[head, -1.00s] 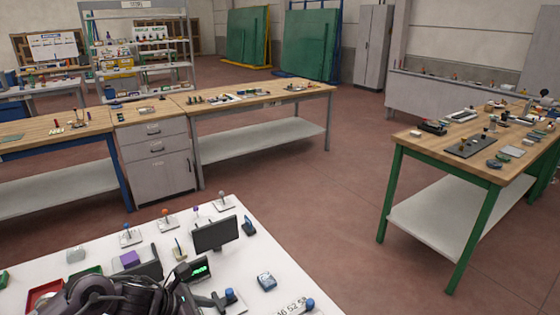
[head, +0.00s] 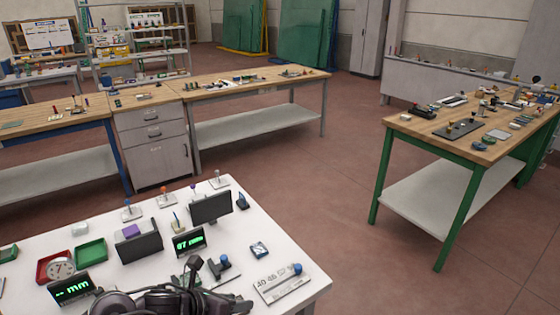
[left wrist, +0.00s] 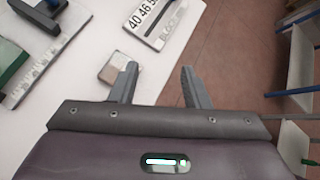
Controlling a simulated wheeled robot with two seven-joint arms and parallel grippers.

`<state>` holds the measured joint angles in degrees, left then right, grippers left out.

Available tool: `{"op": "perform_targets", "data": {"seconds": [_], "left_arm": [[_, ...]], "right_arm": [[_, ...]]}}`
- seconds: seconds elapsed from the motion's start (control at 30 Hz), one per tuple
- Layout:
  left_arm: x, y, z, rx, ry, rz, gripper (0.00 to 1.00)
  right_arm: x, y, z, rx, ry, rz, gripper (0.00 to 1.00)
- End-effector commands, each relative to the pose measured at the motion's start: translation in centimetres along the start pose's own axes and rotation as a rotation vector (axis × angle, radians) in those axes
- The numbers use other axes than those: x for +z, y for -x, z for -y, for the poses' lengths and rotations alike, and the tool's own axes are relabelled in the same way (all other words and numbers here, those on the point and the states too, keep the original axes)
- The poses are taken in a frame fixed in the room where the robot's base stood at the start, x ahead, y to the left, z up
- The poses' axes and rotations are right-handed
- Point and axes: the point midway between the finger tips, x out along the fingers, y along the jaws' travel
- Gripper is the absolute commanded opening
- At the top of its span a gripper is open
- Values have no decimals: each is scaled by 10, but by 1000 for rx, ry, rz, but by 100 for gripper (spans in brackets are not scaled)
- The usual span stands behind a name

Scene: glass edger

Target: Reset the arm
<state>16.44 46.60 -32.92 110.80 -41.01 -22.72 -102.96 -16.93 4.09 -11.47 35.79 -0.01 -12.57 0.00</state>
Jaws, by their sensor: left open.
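My left gripper (head: 192,297) is a dark purple and black shape at the bottom of the head view, low over the front of the white table (head: 310,283). In the left wrist view its two grey fingers (left wrist: 158,84) are apart, with nothing between them. A small pale block (left wrist: 113,68) lies on the table by the left fingertip. A white number plate (left wrist: 152,18) lies beyond the fingers; it also shows at the right in the head view (head: 282,285). My right gripper is in neither view.
Two displays (head: 189,242) (head: 72,289), a dark screen (head: 212,207), a red tray (head: 44,268) with a dial, a green tray (head: 90,253) and a blue-knobbed device (head: 222,266) stand around my left arm. A green-legged bench (head: 440,145) stands right, across open floor.

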Motion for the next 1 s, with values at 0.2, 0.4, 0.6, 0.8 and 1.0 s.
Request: {"op": "perform_targets", "data": {"seconds": [0.2,0.4,0.6,0.8,1.0], "left_arm": [[1,-1,31,70,534,110,43],[-18,30,33,210,1440,278,43],[-61,72,17,383,2175,441,43],[-104,106,11,547,2655,591,43],[-144,138,14,-696,-2910,-729,43]], "right_arm": [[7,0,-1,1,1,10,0],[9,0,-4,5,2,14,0],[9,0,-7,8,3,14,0],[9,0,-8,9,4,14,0],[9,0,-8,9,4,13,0]]}}
